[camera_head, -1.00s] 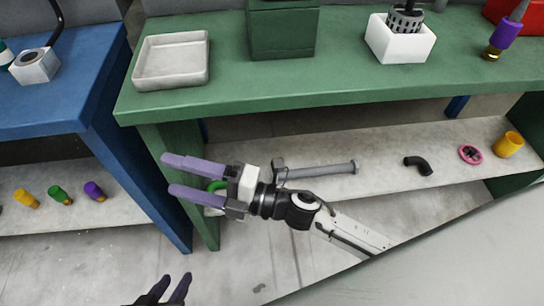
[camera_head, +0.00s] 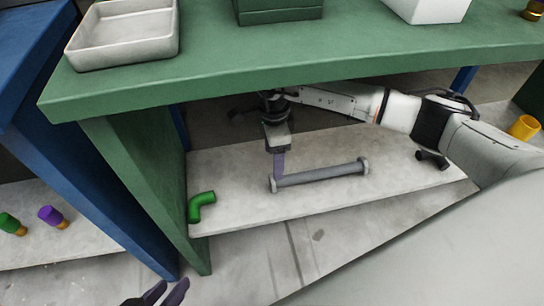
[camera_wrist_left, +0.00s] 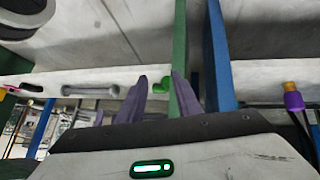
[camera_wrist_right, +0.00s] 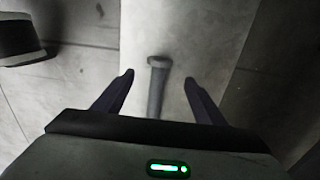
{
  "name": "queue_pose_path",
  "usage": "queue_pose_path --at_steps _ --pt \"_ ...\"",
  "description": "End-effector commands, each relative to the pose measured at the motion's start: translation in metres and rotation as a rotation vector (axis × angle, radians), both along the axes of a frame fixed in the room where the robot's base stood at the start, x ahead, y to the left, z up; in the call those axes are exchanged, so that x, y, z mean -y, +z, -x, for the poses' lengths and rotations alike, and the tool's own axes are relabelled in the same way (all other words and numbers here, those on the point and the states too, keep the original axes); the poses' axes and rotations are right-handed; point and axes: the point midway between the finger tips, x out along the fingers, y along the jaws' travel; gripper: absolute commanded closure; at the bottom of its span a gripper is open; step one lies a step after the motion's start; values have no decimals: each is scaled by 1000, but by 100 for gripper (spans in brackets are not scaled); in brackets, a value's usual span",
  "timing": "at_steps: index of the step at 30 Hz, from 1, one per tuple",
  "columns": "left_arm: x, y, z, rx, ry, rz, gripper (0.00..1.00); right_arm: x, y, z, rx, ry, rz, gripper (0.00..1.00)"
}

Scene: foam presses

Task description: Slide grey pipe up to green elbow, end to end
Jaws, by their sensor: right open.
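The grey pipe (camera_head: 325,175), with a flange at each end, lies on the lower shelf. The green elbow (camera_head: 200,206) lies to its left near the shelf's left end, with a clear gap between them. My right gripper (camera_head: 279,165) points down at the pipe's left end; one finger shows in the head view. In the right wrist view its fingers are open on either side of the pipe (camera_wrist_right: 157,90), apart from it. My left gripper (camera_head: 171,288) is open and empty at the bottom edge, away from the shelf. The left wrist view shows the green elbow (camera_wrist_left: 160,86) and pipe (camera_wrist_left: 90,91) farther off.
The green tabletop (camera_head: 300,57) overhangs the shelf, and its left leg panel (camera_head: 140,180) stands beside the elbow. A black elbow (camera_head: 433,158) lies right of the pipe, near my right arm. A yellow cup (camera_head: 523,127) is farther right. Bare shelf (camera_head: 238,185) lies between pipe and green elbow.

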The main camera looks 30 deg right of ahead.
Motion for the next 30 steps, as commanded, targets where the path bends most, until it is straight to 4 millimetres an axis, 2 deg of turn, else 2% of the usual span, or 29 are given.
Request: queue_pose_path --at_steps 8,13,21,25,30 --pt "0 -1 0 1 -1 2 69 -1 -5 1 -1 -1 -4 35" --pt "4 -1 -2 6 -9 15 69 -2 -26 1 -2 0 -6 35" --pt "14 6 -7 46 -10 73 69 -2 -76 1 -2 -1 -7 35" --pt "17 13 -9 65 -9 97 69 -2 -92 1 -1 -1 -6 35" --pt "21 21 -9 83 -10 122 69 -2 -102 1 0 -1 -7 35"
